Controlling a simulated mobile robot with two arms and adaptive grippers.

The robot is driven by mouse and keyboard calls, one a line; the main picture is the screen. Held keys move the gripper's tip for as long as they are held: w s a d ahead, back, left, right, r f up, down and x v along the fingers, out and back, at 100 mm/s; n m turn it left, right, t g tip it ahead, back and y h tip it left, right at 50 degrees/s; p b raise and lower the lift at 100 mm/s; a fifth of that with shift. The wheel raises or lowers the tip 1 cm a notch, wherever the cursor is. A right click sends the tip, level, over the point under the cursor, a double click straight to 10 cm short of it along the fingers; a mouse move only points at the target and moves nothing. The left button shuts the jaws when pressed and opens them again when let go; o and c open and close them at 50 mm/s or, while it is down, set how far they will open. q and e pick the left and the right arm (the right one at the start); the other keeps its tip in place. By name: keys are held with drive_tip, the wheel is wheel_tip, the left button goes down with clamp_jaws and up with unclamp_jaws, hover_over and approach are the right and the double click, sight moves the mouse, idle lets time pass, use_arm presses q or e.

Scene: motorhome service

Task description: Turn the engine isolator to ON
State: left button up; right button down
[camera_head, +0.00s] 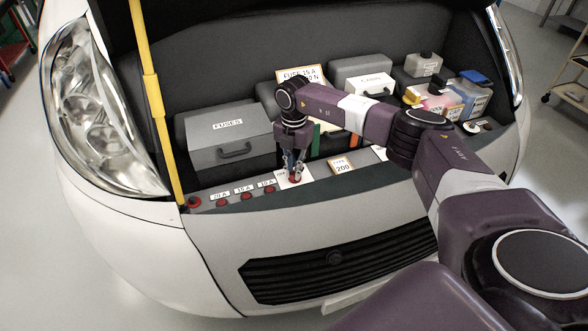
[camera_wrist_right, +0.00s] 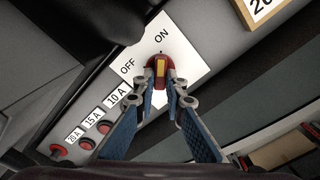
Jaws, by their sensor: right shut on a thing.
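The engine isolator is a red knob with a yellow stripe (camera_wrist_right: 160,68) on a white plate (camera_wrist_right: 185,50) marked OFF and ON. In the right wrist view its stripe runs up the picture, toward the word ON, with OFF to the left. The knob shows as a small red patch in the head view (camera_head: 296,180), partly hidden by the fingers. My right gripper (camera_head: 293,172) points down at it and is shut on it, with one blue-padded finger on each side in the wrist view (camera_wrist_right: 161,82). My left gripper is not in view.
Red fuse buttons (camera_head: 221,203) labelled 20 A, 15 A and 10 A sit left of the isolator. A grey FUSES box (camera_head: 225,135) stands behind them. A yellow bonnet prop (camera_head: 152,95) rises at the left. A 200 sign (camera_head: 342,166) is to the right.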

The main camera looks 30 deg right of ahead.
drive_tip(key=shift+w+r, duration=0.15)
drive_tip(key=shift+r, duration=0.05)
drive_tip(key=c, duration=2)
unclamp_jaws()
drive_tip(key=shift+f, duration=0.1)
wheel_tip(320, 180, up, 12)
